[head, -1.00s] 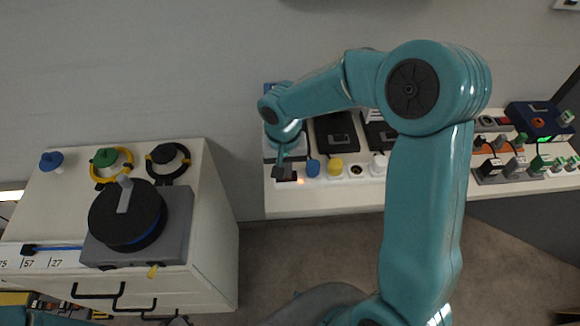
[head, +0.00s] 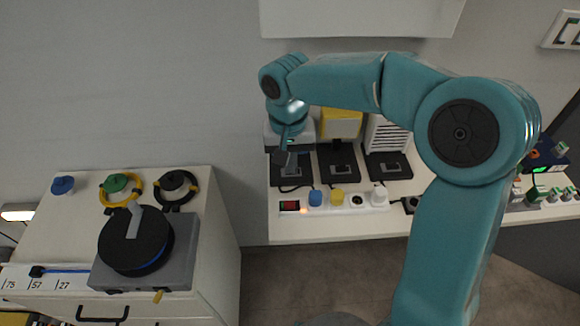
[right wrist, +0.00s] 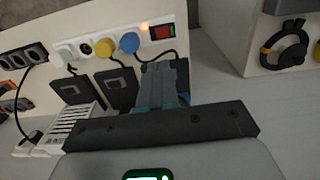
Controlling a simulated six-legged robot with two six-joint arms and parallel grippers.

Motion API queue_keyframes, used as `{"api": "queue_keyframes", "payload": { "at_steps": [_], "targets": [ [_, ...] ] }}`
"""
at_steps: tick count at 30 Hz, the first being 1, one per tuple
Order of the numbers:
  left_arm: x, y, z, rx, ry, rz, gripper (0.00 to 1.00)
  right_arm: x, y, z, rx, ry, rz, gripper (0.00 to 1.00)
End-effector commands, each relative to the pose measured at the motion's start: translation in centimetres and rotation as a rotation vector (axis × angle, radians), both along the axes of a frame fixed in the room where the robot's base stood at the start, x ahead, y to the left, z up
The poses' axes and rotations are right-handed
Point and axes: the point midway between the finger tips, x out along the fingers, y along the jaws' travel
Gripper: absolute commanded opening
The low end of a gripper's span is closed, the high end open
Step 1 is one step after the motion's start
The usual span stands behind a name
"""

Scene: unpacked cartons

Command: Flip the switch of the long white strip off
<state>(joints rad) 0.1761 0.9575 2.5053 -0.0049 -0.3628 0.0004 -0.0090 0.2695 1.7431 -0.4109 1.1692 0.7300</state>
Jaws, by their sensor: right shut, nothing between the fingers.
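The long white strip (head: 328,209) lies near the front edge of the white bench, with blue, yellow and white plugs in it. Its red switch (head: 290,206) is at the left end, and an orange lamp glows beside it. The switch (right wrist: 162,33) and the glowing lamp (right wrist: 145,27) also show in the right wrist view. My right gripper (head: 289,168) is shut and empty, behind the switch and apart from it, over the leftmost black dock. Its fingers (right wrist: 164,84) point toward the strip in the right wrist view. My left gripper is out of view.
Black docks (head: 338,165) stand behind the strip, with cords to the plugs. Other plugs and devices (head: 540,190) are at the right. A white cabinet (head: 220,250) with a cable reel (head: 135,240) stands at the left, across a floor gap.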

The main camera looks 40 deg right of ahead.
Motion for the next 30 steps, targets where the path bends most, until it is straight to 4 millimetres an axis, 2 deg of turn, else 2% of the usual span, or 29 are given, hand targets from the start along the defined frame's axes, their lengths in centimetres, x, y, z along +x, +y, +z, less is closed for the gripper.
{"api": "queue_keyframes", "payload": {
  "at_steps": [7,12,23,26,30],
  "targets": [
    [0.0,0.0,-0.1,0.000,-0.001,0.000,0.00,0.0,0.1,-0.1,-0.003,0.002,0.001,0.00],
    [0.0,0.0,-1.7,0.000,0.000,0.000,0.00,0.8,1.1,-0.4,-0.061,0.047,0.007,0.00],
    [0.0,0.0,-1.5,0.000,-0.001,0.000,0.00,0.8,1.1,-0.1,-0.077,0.059,0.002,0.00],
    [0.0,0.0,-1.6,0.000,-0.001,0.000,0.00,0.7,1.1,-0.8,-0.078,0.062,0.002,0.00],
    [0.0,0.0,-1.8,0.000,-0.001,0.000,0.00,0.5,0.8,-3.2,-0.077,0.065,0.002,0.00]
  ]
}}
